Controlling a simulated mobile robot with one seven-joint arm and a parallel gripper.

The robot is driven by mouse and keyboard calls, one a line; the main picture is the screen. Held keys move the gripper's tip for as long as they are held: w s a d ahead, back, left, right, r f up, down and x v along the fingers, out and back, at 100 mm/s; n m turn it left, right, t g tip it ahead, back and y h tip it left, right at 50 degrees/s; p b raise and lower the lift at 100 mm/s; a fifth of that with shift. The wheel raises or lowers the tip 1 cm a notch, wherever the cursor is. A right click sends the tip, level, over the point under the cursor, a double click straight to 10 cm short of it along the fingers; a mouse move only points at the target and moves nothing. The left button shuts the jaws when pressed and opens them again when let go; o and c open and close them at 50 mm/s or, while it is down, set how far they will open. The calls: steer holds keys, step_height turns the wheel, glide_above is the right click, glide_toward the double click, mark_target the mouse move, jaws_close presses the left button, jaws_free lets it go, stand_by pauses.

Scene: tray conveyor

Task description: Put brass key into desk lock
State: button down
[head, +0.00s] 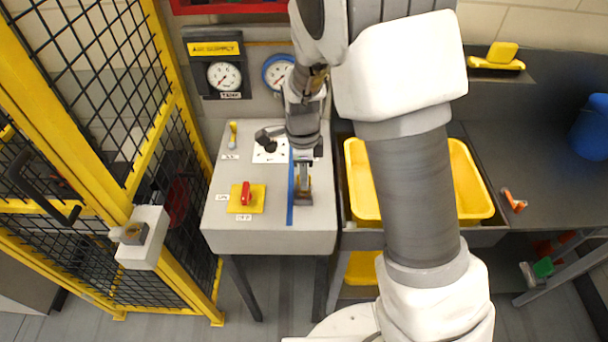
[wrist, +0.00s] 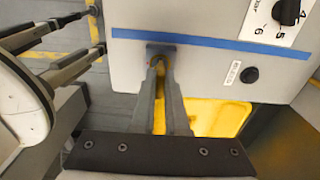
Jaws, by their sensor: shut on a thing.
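My gripper (head: 303,186) reaches down to the grey desk (head: 265,239), right beside the blue strip. In the wrist view its two fingers (wrist: 159,66) come together at the tips, shut on a small brownish thing, which I take to be the brass key (wrist: 157,61). The key is almost wholly hidden between the fingers. A small dark plate (wrist: 161,47) on the desk, which looks like the desk lock, lies right at the fingertips, below the blue strip in the wrist view. Whether the key is in the lock or only in front of it, I cannot tell.
A red switch on a yellow plate (head: 258,203) and a yellow lever (head: 233,133) stand on the desk's left. A white dial plate (head: 266,152) is behind. A yellow tub (head: 357,165) sits to the right. A yellow-framed mesh fence (head: 150,165) closes the left side.

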steer(key=shift+f+b, duration=0.7)
steer(key=shift+f, duration=0.45)
steer(key=c, duration=0.8)
jaws_free()
steer(key=shift+c, duration=0.2)
step_height(320, 180, up, 18)
steer(key=shift+a+f, duration=0.15)
steer(key=shift+f, duration=0.05)
